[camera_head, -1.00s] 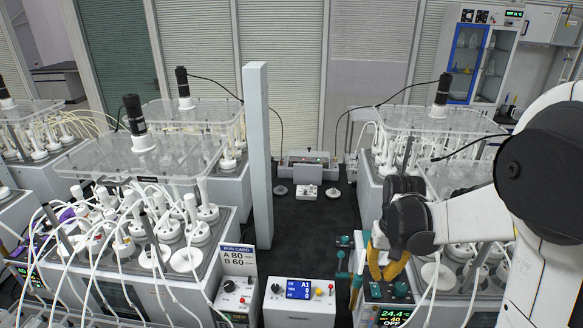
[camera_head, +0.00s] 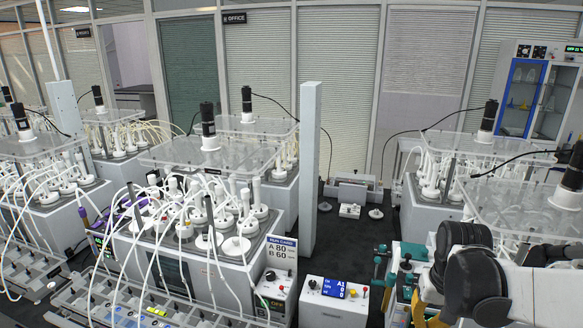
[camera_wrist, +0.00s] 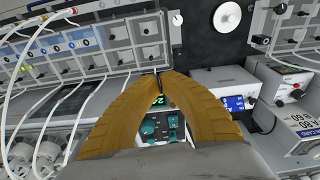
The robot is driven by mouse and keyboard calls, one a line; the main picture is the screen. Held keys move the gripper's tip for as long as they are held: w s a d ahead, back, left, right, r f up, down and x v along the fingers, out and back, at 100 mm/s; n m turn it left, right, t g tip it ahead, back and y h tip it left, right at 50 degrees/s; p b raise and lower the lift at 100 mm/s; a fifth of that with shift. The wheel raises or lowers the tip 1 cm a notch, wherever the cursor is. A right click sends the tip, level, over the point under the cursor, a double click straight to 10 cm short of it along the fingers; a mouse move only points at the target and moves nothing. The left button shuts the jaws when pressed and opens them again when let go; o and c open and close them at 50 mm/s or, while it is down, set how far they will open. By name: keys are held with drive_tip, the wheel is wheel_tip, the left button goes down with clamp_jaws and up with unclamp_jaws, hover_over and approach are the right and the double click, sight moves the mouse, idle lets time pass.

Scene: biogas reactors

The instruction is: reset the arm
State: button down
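My gripper (camera_head: 430,317) is at the lower right of the head view, partly cut off by the bottom edge. Its dark wrist and white arm reach in from the right. In the wrist view its two orange-brown fingers (camera_wrist: 160,78) bow outward and come together at the tips. I see nothing held between them. Through the gap between the fingers shows a control box with teal knobs (camera_wrist: 165,126) and a small green display, apart from the fingers as far as I can tell. In the head view this teal-knobbed box (camera_head: 405,265) is just left of and behind my gripper.
A white box with a blue A1 display (camera_head: 335,290) stands left of my gripper, by a run card (camera_head: 281,250) and a reactor with many tubes (camera_head: 190,225). Another reactor (camera_head: 480,145) stands behind my arm. A grey post (camera_head: 310,170) rises mid-view. Dark floor (camera_head: 345,235) lies beyond.

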drive_tip(key=s+a+f+n+t+b, duration=0.2)
drive_tip(key=s+a+f+t+b, duration=0.4)
drive_tip(key=b, duration=1.2)
drive_tip(key=s+a+f, duration=0.4)
drive_tip(key=shift+s+a+f+n, duration=0.15)
drive_tip(key=shift+s+a+n, duration=0.1)
drive_tip(key=shift+s+n, duration=0.05)
drive_tip(key=w+d+r+m+p, duration=0.1)
drive_tip(key=w+d+r+p, duration=0.5)
drive_tip(key=w+r, duration=0.2)
drive_tip(key=w+d+r+m+h+p, duration=0.1)
drive_tip(key=w+d+r+p, duration=0.5)
drive_tip(key=w, duration=0.6)
wheel_tip(320, 180, up, 3)
drive_tip(key=shift+d+f+m+h+p, duration=0.15)
drive_tip(key=shift+d+m+h+p, duration=0.2)
drive_tip(key=shift+m+p, duration=0.3)
